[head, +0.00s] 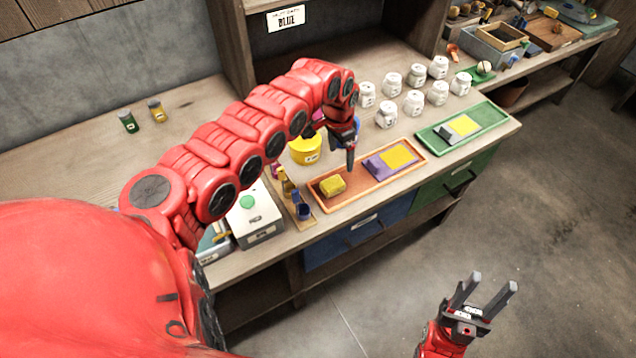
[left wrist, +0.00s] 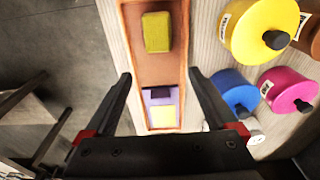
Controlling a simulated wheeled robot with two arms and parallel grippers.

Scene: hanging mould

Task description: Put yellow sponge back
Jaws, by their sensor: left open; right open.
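The yellow sponge (head: 332,186) lies in the left end of the long orange tray (head: 347,201) on the bench. In the left wrist view the sponge (left wrist: 157,32) lies near the far end of the tray (left wrist: 134,22), ahead of my fingers. My left gripper (head: 350,158) is open and empty above the tray, to the right of the sponge in the head view. It also shows at the bottom of the left wrist view (left wrist: 162,76), fingers apart. My right gripper (head: 491,287) is open and empty over the floor, away from the bench.
A purple piece (head: 375,164) with a dark block and yellow sheet shares the tray. A yellow pot (head: 305,149) stands behind; blue (left wrist: 235,93) and pink pots (left wrist: 287,90) are nearby. White jars (head: 387,114) and a green tray (head: 487,120) lie right, small bottles (head: 302,208) left.

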